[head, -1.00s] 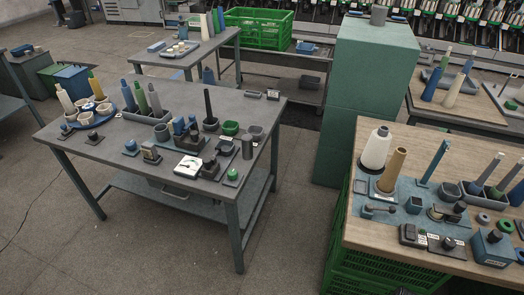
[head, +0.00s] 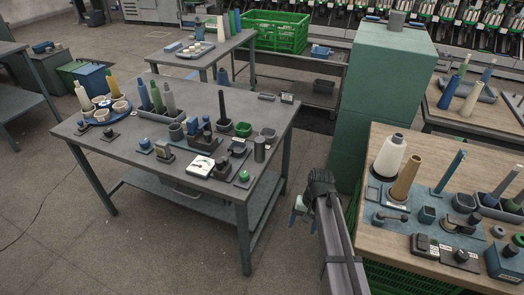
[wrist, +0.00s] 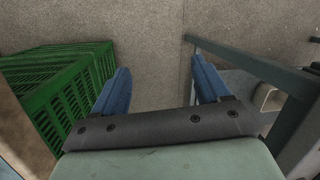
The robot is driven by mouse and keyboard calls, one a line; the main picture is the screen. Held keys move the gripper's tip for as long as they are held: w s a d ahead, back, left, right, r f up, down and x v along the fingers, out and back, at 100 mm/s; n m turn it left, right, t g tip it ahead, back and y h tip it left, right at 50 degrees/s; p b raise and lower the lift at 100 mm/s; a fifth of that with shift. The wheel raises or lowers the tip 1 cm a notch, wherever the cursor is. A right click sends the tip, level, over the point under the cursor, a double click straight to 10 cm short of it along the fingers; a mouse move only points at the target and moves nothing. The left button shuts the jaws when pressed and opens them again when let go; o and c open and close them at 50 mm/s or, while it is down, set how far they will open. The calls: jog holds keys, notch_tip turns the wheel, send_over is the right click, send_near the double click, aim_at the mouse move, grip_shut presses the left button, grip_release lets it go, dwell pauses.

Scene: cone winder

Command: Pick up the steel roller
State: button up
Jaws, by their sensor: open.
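My gripper (head: 303,222) is in the gap between this table and the wooden-topped bench, to the right of and nearer than the roller. In the wrist view, its two blue fingers (wrist: 160,75) are spread apart with only bare floor between them. The roller does not show in the wrist view.
A dial gauge (head: 200,166), a green knob piece (head: 243,176) and a dark upright spindle (head: 223,107) stand around the roller. The wooden bench (head: 385,142) carries cones and fixtures on the right. A tall green cabinet (head: 375,100) stands behind the gap. A green crate (wrist: 50,95) shows beside my gripper.

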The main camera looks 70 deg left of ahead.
jog(key=a+r+t, duration=0.1)
jog(key=a+r, duration=0.4)
jog(key=a, duration=0.4)
jog(key=a+r, duration=0.6)
jog(key=a, duration=0.3)
notch_tip(320, 180, up, 14)
jog(key=n+t, duration=0.1)
jog(key=t, duration=0.1)
send_over(260, 146)
jog(key=a, duration=0.2)
jog(key=shift+y, duration=0.3)
jog(key=f, duration=1.3)
jog(key=shift+w+f, duration=0.35)
jog(key=c, duration=1.3)
